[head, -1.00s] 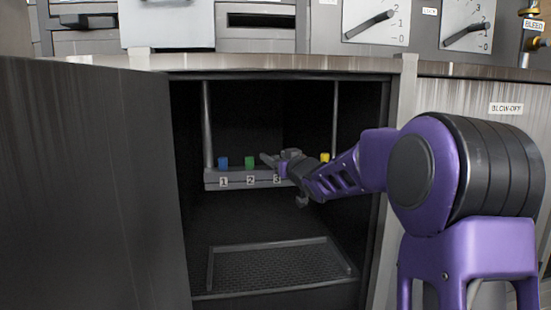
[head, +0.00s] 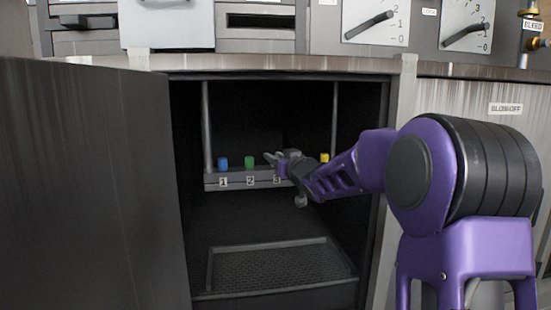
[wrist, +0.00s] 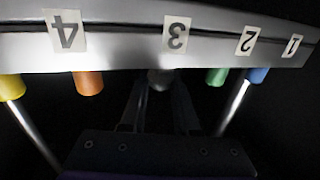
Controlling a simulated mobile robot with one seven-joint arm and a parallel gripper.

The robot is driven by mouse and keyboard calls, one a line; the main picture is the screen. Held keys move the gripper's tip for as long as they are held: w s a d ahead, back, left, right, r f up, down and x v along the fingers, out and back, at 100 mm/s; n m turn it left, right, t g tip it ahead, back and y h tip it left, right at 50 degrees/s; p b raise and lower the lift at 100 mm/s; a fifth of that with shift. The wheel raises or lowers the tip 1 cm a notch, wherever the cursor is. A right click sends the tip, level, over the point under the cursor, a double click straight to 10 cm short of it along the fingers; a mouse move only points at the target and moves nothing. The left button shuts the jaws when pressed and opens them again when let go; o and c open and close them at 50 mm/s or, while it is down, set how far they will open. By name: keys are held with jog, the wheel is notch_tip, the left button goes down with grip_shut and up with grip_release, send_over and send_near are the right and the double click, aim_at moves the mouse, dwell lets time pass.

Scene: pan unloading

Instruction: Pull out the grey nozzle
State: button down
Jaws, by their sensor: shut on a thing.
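The grey nozzle (wrist: 160,77) shows dimly in the wrist view, at the rail beside the label 3. My gripper (wrist: 160,96) has a finger on either side of it and is shut on it. The nozzle still meets the rail edge in that view; I cannot tell whether it is seated or loose. In the head view my gripper (head: 272,158) is at the rail (head: 239,184) inside the dark compartment, and it hides the nozzle there.
Blue (head: 223,163), green (head: 250,162) and yellow (head: 325,158) nozzles stand on the rail. An orange one (wrist: 88,82) shows in the wrist view. Two thin rods rise by the rail. A mesh tray (head: 280,266) lies below. The open door (head: 90,190) is at left.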

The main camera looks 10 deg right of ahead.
jog(key=shift+r+p, duration=0.7)
jog(key=shift+r, duration=0.05)
dwell(0.6)
jog(key=shift+r+p, duration=2.15)
jog(key=shift+r, duration=0.1)
